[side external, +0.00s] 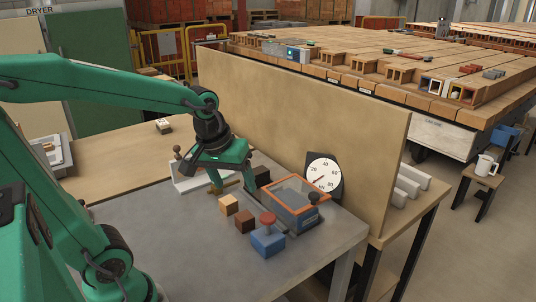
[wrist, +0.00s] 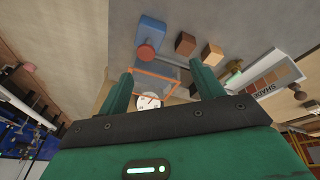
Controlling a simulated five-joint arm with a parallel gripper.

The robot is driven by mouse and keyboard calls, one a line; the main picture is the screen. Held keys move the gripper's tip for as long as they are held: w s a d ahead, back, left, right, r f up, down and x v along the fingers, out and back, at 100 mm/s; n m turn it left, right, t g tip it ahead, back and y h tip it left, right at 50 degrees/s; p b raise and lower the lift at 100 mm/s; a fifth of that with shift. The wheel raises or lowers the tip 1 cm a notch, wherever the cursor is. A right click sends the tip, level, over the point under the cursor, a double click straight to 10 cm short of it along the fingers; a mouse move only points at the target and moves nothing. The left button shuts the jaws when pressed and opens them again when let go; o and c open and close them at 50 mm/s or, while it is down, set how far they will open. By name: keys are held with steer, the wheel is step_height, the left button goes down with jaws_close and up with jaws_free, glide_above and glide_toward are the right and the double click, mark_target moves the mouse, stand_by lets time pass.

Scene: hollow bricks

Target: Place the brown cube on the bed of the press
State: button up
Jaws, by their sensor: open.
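A brown cube (side external: 244,222) stands on the grey bench between a tan cube (side external: 229,204) and a blue block with a red knob (side external: 267,241). In the wrist view the brown cube (wrist: 185,45) is beyond my fingertips.
A dial gauge (side external: 323,176) stands behind the box, before a tall tan partition (side external: 300,105). A white rack marked SHADE (wrist: 272,85) lies behind my gripper. The bench's front left is clear.

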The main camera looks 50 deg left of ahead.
steer(key=w+a+f+n+g, duration=0.2)
steer(key=w+a+f+n, duration=0.2)
steer(key=w+f+n, duration=0.1)
steer(key=n+g, duration=0.1)
steer(key=n, duration=0.4)
glide_above(244, 215)
steer(key=d, duration=0.1)
step_height(244, 215, down, 7)
steer(key=shift+s+d+r, duration=0.1)
steer(key=shift+a+f+n, duration=0.35)
steer(key=shift+f+n, duration=0.05)
steer(key=shift+f, duration=0.2)
steer(key=shift+f, duration=0.1)
steer(key=shift+f, duration=1.2)
steer(key=shift+f, duration=0.1)
steer(key=shift+a+f, duration=0.15)
steer(key=shift+f, duration=2.35)
